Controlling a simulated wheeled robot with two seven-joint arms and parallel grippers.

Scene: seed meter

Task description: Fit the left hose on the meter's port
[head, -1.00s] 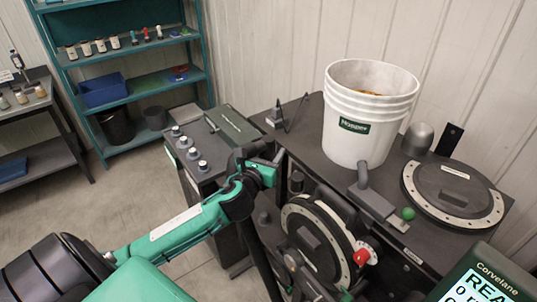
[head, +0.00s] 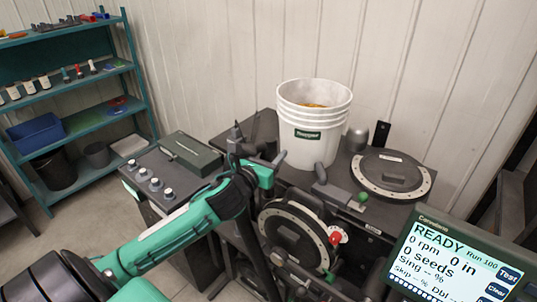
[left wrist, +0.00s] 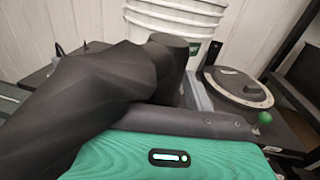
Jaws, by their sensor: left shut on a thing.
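My left gripper (head: 268,168) is shut on a dark hose, just left of the hopper bucket's foot. The hose (head: 252,240) hangs down from it, left of the meter. In the left wrist view, the thick black hose (left wrist: 100,85) crosses in front of the green gripper body, and its rounded end (left wrist: 172,42) overlaps the bucket. The meter (head: 295,235) is a dark disc with a pale ring and a red knob. A grey elbow stub (head: 320,173) stands above it; I cannot tell whether this is the port. The hose end appears apart from this stub. My right gripper is out of view.
The white hopper bucket (head: 313,115) stands on the dark machine top, beside a round ringed lid (head: 392,172). A monitor reading READY (head: 455,262) fills the lower right. A knobbed console (head: 170,175) and teal shelves (head: 80,95) stand left.

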